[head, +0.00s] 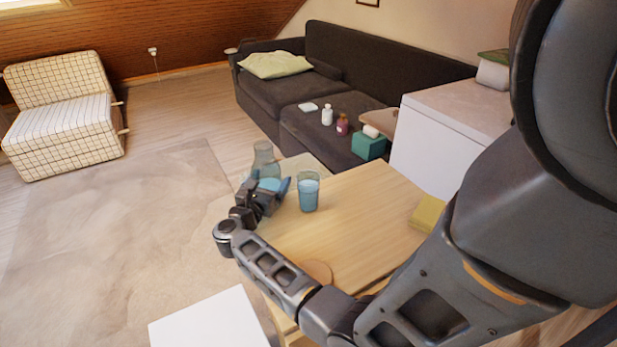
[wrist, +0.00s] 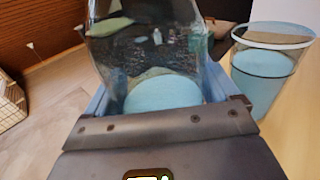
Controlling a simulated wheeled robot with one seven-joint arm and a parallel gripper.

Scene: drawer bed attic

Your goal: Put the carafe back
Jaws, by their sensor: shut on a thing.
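My gripper (head: 272,192) is shut on the carafe, a clear glass vessel (head: 264,158) with light blue liquid low inside it. The carafe stands roughly upright at the left edge of the wooden table (head: 345,215); I cannot tell whether its base touches the table. In the wrist view the carafe (wrist: 150,55) fills the space between the fingers, and its top is cut off. A drinking glass of blue liquid (head: 308,192) stands on the table just right of the carafe. It also shows in the wrist view (wrist: 264,80).
A round wooden disc (head: 317,271) lies on the table's near part, close to my arm. A yellow block (head: 427,212) lies at its right edge. A dark sofa (head: 330,75) with bottles and a teal box (head: 369,146) stands behind. The table's middle is clear.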

